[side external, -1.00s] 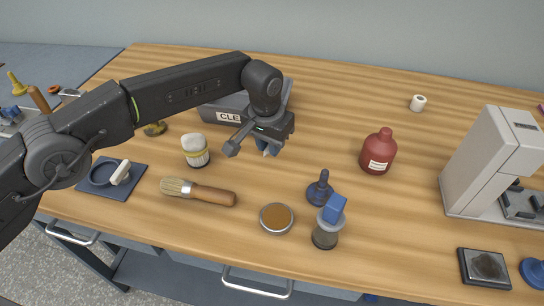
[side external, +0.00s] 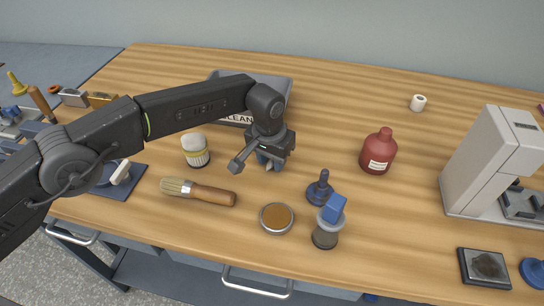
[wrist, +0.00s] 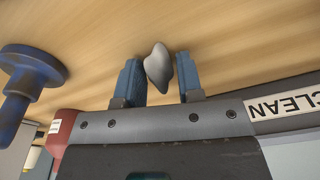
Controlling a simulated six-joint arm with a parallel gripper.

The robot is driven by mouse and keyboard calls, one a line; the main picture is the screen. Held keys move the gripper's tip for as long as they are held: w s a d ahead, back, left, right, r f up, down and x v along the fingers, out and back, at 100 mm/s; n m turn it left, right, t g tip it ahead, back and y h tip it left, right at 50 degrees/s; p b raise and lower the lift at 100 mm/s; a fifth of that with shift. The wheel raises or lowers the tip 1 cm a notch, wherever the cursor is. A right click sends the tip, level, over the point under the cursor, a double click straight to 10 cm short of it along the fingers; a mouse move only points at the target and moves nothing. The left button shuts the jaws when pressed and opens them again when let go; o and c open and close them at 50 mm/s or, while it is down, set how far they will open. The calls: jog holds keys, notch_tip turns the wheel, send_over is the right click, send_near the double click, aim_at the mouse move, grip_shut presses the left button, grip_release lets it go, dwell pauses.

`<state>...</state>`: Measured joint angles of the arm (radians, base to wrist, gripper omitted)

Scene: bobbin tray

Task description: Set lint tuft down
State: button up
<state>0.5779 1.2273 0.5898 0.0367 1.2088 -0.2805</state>
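The lint tuft (wrist: 158,68) is a small pale grey lump between the two blue fingers of my gripper (wrist: 159,77) in the wrist view. The fingers close in on both its sides, and its far end sticks out past the fingertips. In the side view my gripper (side external: 268,163) points down low over the middle of the table, and a pale bit of the tuft (side external: 268,168) shows at the fingertips. I cannot tell whether the tuft touches the wood. The grey tray labelled CLEAN (side external: 283,85) is behind my gripper, partly hidden by my arm.
A round tin (side external: 276,218), a blue-handled tamper (side external: 320,188) and a grey cup with a blue block (side external: 327,227) stand nearer the front. A red bottle (side external: 378,152) stands right. Bare wood surrounds my gripper.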

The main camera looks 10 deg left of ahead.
aim_at(268, 162)
jog(key=shift+o, duration=1.1)
notch_tip(268, 162, up, 12)
jog(key=s+r, duration=0.1)
jog(key=s+a+r+n+t, duration=0.1)
jog(key=s+a+r, duration=0.3)
jog(key=a+r, duration=0.55)
jog(key=s+a+r+n+t, duration=0.1)
jog(key=s+a+r, duration=0.45)
jog(key=a, duration=0.65)
jog(key=s+a+f+t, duration=0.1)
jog(key=s+a+f, duration=0.2)
jog(key=s+a, duration=0.3)
jog(key=s+a+f+n+t, duration=0.1)
jog(key=s+a+f, duration=0.2)
jog(key=s, duration=1.2)
jog(key=a, duration=0.3)
jog(key=shift+a+f+n, duration=0.3)
